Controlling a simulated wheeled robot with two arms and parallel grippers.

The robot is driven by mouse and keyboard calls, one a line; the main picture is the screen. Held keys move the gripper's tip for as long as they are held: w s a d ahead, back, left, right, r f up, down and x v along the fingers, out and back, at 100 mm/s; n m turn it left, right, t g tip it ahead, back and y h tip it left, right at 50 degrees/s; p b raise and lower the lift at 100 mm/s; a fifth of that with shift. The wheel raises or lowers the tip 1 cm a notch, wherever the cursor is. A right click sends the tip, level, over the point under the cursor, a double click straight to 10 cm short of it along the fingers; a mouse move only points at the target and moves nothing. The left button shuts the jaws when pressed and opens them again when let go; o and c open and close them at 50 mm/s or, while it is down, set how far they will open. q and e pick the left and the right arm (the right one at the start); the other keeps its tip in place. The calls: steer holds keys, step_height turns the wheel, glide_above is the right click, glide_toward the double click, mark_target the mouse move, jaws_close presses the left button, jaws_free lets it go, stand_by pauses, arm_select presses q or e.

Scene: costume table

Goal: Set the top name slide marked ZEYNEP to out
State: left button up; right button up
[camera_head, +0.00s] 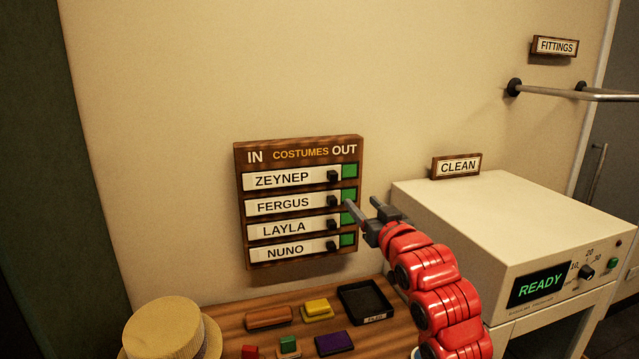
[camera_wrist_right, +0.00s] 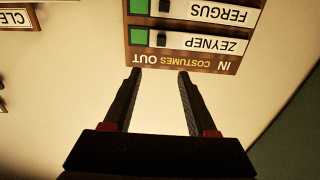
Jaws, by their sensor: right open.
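The name board (camera_head: 298,142) hangs on the wall with IN at its left and OUT at its right. Its top slide, ZEYNEP (camera_head: 283,179), sits toward the IN side, with a dark knob (camera_head: 333,176) near its right end and a green patch (camera_head: 349,171) showing beside it under OUT. My right gripper (camera_head: 363,203) is open and empty in front of the board's right edge. In the right wrist view, upside down, the ZEYNEP slide (camera_wrist_right: 215,44) and its knob (camera_wrist_right: 161,40) lie beyond my spread fingertips (camera_wrist_right: 160,72), apart from them. My left gripper is not in view.
Slides FERGUS (camera_head: 283,203), LAYLA (camera_head: 283,228) and NUNO (camera_head: 285,251) sit below, also toward IN, with green at their right. A wooden table (camera_head: 232,322) holds a straw hat (camera_head: 170,325), coloured blocks and a black tray (camera_head: 342,300). A white machine (camera_head: 480,220) stands right.

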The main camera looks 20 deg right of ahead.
steer(key=p, duration=0.5)
glide_toward(335, 177)
steer(key=w, duration=0.9)
steer(key=shift+a+r, duration=0.25)
jaws_close()
stand_by(0.9)
